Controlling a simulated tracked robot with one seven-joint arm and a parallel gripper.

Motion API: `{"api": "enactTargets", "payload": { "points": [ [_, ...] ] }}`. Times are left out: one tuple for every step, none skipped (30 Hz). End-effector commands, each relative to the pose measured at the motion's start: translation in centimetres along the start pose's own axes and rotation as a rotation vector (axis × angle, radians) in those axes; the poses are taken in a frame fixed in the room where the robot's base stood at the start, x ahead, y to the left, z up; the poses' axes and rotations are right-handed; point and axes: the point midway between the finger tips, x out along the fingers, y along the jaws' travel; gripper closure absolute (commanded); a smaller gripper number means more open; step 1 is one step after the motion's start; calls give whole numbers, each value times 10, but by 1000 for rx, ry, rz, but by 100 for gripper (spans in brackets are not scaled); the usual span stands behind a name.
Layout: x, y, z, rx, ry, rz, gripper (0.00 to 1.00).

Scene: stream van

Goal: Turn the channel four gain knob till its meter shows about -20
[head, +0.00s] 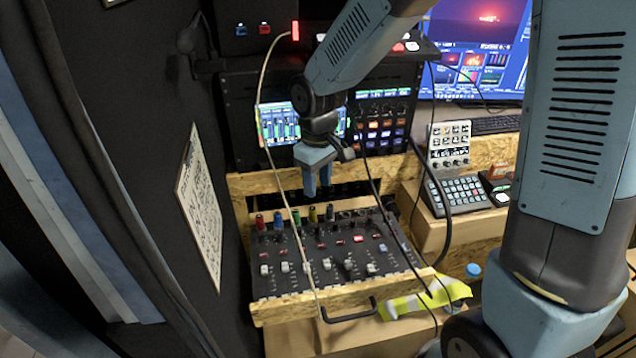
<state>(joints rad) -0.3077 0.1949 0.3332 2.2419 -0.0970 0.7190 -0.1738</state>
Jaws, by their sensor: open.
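The audio mixer (338,254) lies in a wooden tray, with a row of coloured knobs along its back edge. From the left they are red (260,222), blue, green, yellow (313,214) and a second blue. The yellow knob is fourth from the left; I cannot read any channel label. My gripper (317,193) points down just behind and above the yellow knob, open and empty, with a small apparent gap to it. The meter screen (281,127) in the rack behind shows green bars; its numbers are too small to read, and the arm hides part of it.
A pale cable and dark cables hang across the mixer. A keypad unit (455,190) stands at the right.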

Motion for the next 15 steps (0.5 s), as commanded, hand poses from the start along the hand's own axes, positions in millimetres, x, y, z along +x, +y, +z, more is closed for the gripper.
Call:
{"api": "enactTargets", "payload": {
  "points": [
    [0,0,0,-2,0,0,57],
    [0,0,0,-6,-1,0,57],
    [1,0,0,-15,-2,0,57],
    [1,0,0,-27,-3,-1,57],
    [2,1,1,-42,-4,-1,57],
    [2,1,1,-68,-6,-1,57],
    [3,1,2,-93,-7,-1,57],
    [4,2,2,-120,-9,-1,57],
    [5,2,2,-161,-11,-3,57],
    [6,2,3,-195,-12,-3,57],
    [6,1,2,-231,-13,-4,57],
    [7,1,2,-277,-14,-4,57],
    [7,1,2,-313,-14,-4,57],
    [7,1,3,-347,-14,-5,57],
    [7,1,3,-392,-13,-5,57]
  ]
}}
